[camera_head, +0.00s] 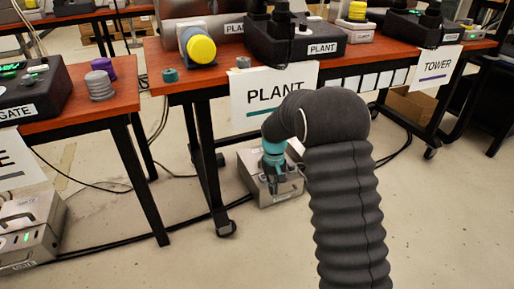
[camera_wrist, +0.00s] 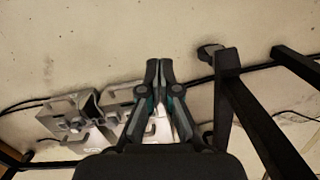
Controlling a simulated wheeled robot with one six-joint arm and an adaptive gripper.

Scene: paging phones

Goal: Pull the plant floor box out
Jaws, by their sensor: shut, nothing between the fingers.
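The plant floor box (camera_head: 285,190) is a silver metal box on the floor under the table that bears the PLANT sign (camera_head: 272,97). My gripper (camera_head: 272,184) is in front of it in the head view and hides part of its face. In the wrist view my gripper (camera_wrist: 159,64) is shut and empty, with its fingertips together. The box (camera_wrist: 65,108) shows behind and to the left of the fingers there, with metal brackets on it. I cannot tell whether the fingers touch the box.
A table leg (camera_head: 207,165) with a caster stands just left of the box; table legs (camera_wrist: 240,110) also show right in the wrist view. Black cables (camera_head: 120,243) lie on the floor. Another floor box (camera_head: 30,230) sits at left. The floor in front is clear.

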